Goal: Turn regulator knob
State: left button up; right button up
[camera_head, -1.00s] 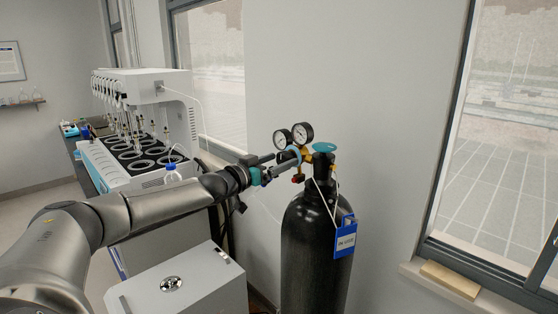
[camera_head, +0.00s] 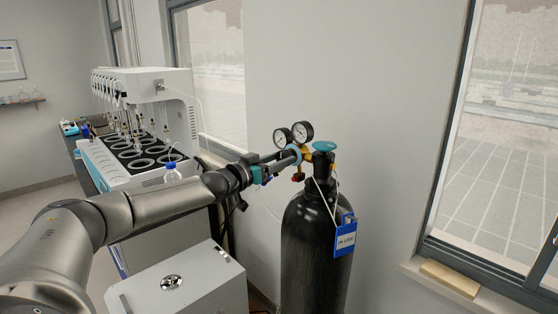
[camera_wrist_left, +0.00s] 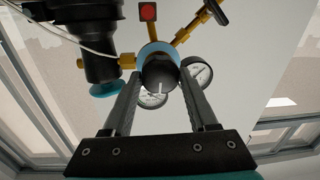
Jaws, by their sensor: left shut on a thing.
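The black regulator knob (camera_wrist_left: 160,72), with a blue ring behind it, sits between the two fingers of my left gripper in the left wrist view. My left gripper (camera_head: 287,160) is shut on the knob; in the head view its fingers hide most of it. The brass regulator (camera_head: 309,155) carries two round gauges (camera_head: 302,132) and is fixed to the top of a tall black gas cylinder (camera_head: 313,250). The gauges also show beyond the fingers in the left wrist view (camera_wrist_left: 197,72). My right gripper is not in view.
A teal valve wheel (camera_head: 325,146) tops the cylinder, and a blue tag (camera_head: 345,236) hangs from it. A white multi-position distiller (camera_head: 150,95) stands at the left. A grey box (camera_head: 180,285) stands below my left arm. A window is at the right.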

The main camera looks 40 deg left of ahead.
pick_arm(q)
jog(key=c, duration=0.4)
